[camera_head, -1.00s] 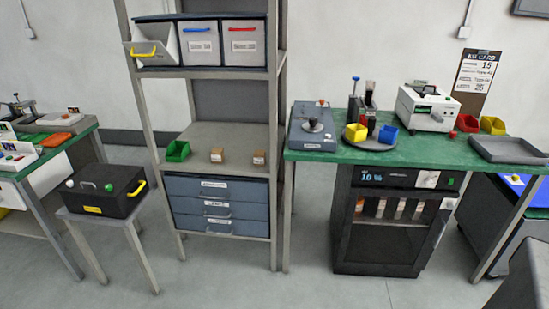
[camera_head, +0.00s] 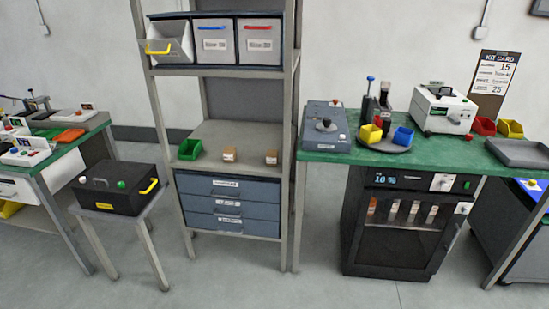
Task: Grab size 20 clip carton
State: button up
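Two small brown cartons stand on the middle shelf of the grey rack, a left carton (camera_head: 229,154) and a right carton (camera_head: 272,157). Each has a pale label on its front, too small to read, so I cannot tell which is size 20. They stand apart, right of a green open bin (camera_head: 190,149). My gripper is not in view.
Above them are bins with yellow, blue and red handles; the yellow-handled bin (camera_head: 168,45) is tilted open. Blue drawers (camera_head: 228,205) sit below the shelf. A black box (camera_head: 118,187) on a stand is at left, a green bench (camera_head: 445,153) at right. The floor in front is clear.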

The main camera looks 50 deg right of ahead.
aim_at(272, 156)
jog(key=u, duration=0.05)
jog(key=i, duration=1)
jog(key=z, duration=0.05)
